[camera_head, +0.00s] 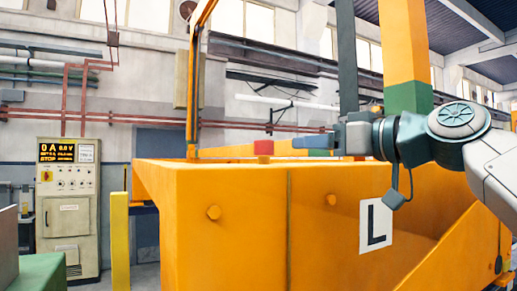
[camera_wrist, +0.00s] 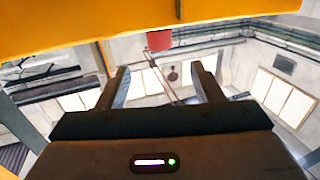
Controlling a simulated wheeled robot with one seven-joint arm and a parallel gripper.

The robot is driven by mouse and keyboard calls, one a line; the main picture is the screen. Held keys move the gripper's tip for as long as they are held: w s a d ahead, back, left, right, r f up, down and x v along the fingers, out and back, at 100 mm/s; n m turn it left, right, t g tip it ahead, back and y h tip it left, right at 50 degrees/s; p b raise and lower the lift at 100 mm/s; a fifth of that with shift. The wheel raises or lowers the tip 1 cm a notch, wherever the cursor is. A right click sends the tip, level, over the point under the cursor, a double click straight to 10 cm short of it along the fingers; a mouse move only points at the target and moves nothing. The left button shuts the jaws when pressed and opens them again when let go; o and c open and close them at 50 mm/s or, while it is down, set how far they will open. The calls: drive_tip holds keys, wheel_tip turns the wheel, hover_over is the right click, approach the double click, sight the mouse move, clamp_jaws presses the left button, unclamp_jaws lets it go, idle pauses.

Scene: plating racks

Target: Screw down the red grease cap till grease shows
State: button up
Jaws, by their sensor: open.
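The cap's thread and any grease cannot be made out.
The orange housing (camera_head: 230,225) fills the middle, below my arm. An orange post with a green band (camera_head: 408,97) and a dark upright (camera_head: 347,60) rise close behind my gripper. A control cabinet (camera_head: 68,205) and a yellow post (camera_head: 120,240) stand at left.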

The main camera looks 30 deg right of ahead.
sight(271, 145)
drive_tip(key=p+x, duration=0.4)
drive_tip(key=x, duration=0.9)
drive_tip(key=shift+w+r, duration=0.15)
drive_tip(key=shift+w, duration=0.2)
drive_tip(key=c, duration=1)
